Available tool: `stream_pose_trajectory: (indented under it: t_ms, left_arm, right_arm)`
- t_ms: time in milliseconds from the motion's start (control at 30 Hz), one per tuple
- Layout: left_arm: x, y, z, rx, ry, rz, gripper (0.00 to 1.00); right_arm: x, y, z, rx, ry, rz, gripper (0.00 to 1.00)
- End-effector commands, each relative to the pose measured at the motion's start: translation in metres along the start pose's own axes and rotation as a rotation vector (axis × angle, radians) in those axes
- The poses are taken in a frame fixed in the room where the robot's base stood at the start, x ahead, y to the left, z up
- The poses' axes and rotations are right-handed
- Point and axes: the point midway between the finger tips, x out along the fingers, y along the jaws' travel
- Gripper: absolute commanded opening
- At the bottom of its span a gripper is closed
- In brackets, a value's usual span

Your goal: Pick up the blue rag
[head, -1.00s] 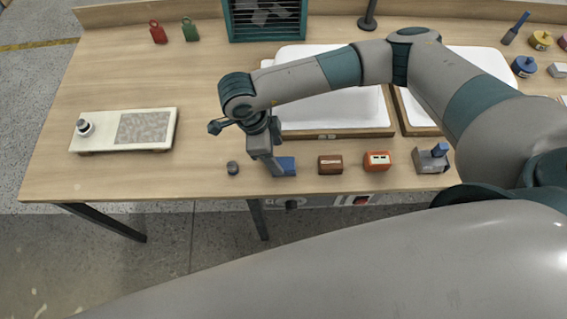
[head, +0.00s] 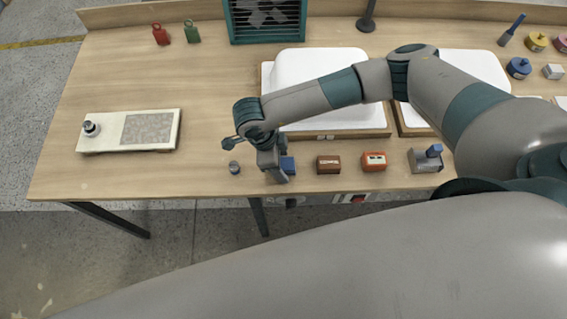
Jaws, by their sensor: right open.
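The blue rag (head: 289,165) is a small folded block near the front edge of the wooden table, partly hidden behind my gripper. My right gripper (head: 278,175) points down at the rag's left side, its fingers close beside or over it. It is open; I cannot tell whether a finger touches the rag. My left gripper is not in view.
A dark round knob (head: 234,167) lies just left of the gripper. A brown block (head: 328,165), an orange block (head: 373,161) and a grey block with a blue top (head: 426,160) line the front to the right. White tub shells (head: 310,64) stand behind.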

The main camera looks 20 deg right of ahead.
Motion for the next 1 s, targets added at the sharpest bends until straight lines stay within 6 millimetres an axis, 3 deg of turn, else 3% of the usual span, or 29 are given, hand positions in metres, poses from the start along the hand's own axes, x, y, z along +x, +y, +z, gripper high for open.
stream_pose_trajectory:
  t_ms: [300, 467, 500, 1000]
  left_arm:
    - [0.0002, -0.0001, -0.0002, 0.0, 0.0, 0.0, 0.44]
    - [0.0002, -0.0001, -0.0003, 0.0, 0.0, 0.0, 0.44]
    - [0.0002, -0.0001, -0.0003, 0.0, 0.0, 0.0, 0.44]
    - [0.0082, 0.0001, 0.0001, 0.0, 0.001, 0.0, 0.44]
  right_arm:
    - [-0.0004, -0.0002, 0.0001, 0.0, 0.0, 0.0, 0.57]
    - [-0.0005, -0.0002, 0.0001, 0.0, 0.0, 0.0, 0.19]
    - [-0.0005, -0.0002, 0.0001, 0.0, 0.0, 0.0, 0.15]
    - [-0.0093, -0.0013, -0.0014, -0.001, -0.003, -0.002, 0.15]
